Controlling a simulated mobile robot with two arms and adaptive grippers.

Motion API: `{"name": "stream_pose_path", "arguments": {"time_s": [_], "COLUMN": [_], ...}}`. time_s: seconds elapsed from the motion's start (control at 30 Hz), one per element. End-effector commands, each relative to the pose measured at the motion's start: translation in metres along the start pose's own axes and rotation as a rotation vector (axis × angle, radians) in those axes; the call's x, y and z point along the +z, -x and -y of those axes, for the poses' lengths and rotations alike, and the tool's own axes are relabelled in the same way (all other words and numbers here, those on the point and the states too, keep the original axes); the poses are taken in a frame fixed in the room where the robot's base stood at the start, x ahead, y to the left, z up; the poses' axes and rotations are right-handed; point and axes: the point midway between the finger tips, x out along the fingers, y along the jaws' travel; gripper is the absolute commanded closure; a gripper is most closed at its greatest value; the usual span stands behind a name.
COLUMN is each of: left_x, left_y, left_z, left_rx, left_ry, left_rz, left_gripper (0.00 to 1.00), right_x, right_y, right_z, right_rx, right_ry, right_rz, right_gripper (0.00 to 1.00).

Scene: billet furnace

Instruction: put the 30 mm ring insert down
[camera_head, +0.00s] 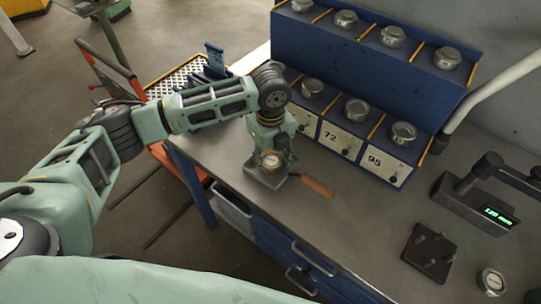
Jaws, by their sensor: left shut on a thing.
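My left gripper (272,148) points down over the near left part of the workbench, at the end of the arm that comes in from the left. It is shut on a small round piece, seemingly the 30 mm ring insert (271,160), which has a pale face and a brass-coloured rim. The fingers and part of the piece are hard to make out. Just below is a grey plate-like block (264,180) on the bench; I cannot tell whether the piece touches it. My right gripper is not in view.
A blue two-tier rack (372,60) holds several metal rings behind numbered labels, including 72 and 95. A wooden handle (318,187) lies beside the block. A device with a green display (497,215), a black pegged plate (429,252) and a loose ring (492,282) stand right. The middle bench (365,225) is clear.

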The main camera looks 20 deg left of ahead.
Motion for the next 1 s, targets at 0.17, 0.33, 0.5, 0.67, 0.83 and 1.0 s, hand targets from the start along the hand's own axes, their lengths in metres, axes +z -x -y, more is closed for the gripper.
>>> {"name": "stream_pose_path", "arguments": {"time_s": [0.17,0.33,0.5,0.67,0.83,1.0], "left_x": [0.0,0.0,0.0,0.001,0.001,0.0], "left_y": [-0.002,-0.002,-0.001,0.014,0.048,0.084], "left_z": [0.0,0.0,0.0,0.001,0.002,0.001], "left_rx": [0.0,0.0,0.0,-0.003,-0.005,-0.003], "left_ry": [0.0,0.0,0.0,0.0,-0.001,-0.001], "left_rz": [0.0,0.0,0.0,0.002,0.002,0.001], "left_gripper": [0.51,0.49,0.49,0.49,0.49,0.49], "right_x": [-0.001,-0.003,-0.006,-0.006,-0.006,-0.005], "right_y": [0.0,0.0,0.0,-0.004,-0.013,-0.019], "right_z": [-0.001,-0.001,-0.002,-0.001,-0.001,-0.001], "right_rx": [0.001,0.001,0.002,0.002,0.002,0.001], "right_ry": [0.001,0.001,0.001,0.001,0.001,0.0], "right_rz": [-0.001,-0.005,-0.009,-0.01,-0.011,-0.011], "right_gripper": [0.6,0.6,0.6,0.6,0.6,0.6]}}
